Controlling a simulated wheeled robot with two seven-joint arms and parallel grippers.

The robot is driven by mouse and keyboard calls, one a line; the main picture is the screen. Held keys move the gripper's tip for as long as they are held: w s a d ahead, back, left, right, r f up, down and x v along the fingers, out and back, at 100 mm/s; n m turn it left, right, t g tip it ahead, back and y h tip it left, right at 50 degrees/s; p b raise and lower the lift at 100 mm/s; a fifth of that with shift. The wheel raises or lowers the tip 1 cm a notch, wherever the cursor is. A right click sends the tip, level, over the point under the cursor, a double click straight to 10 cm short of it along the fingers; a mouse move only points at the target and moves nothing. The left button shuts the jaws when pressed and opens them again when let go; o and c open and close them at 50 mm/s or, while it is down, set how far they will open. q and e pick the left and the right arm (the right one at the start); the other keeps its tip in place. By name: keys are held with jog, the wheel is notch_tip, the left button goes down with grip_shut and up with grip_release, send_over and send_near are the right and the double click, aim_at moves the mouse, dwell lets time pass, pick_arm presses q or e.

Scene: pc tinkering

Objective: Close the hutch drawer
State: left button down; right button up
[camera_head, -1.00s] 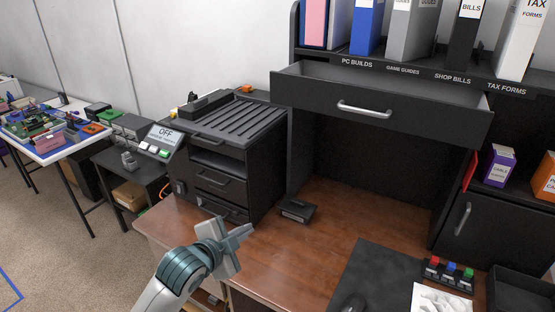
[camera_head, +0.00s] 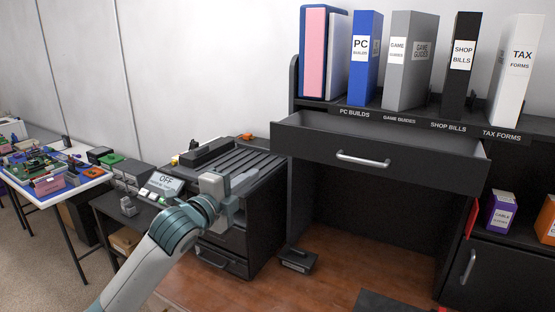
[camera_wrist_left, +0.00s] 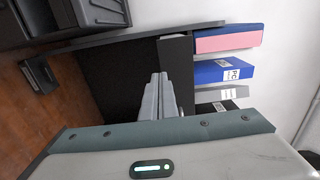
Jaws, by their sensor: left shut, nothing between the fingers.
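The hutch drawer (camera_head: 430,168) is black with a silver bar handle (camera_head: 362,159), below the binder shelf. It stands pulled out: its inside shows behind the front panel in the head view. My left gripper (camera_head: 243,181) is shut and empty, to the left of the drawer and a little lower in the picture, apart from it. In the left wrist view my shut fingers (camera_wrist_left: 160,98) point toward the hutch, with a dark panel that looks like the drawer (camera_wrist_left: 177,62) beyond them. My right gripper is out of view.
A black ridged-top cabinet (camera_head: 234,262) stands left of the hutch, behind my left gripper. Several binders (camera_head: 405,75) stand on the shelf above the drawer. A small black box (camera_head: 297,260) lies on the wooden desktop (camera_head: 345,270). Room in front of the drawer looks clear.

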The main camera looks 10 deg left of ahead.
pick_arm(q)
jog(key=shift+w, duration=0.1)
jog(key=p, duration=0.6)
send_near(284, 154)
jog(key=x, duration=0.4)
jog(key=shift+w+r, duration=0.15)
jog(key=shift+x, duration=1.05)
jog(key=shift+w, duration=0.1)
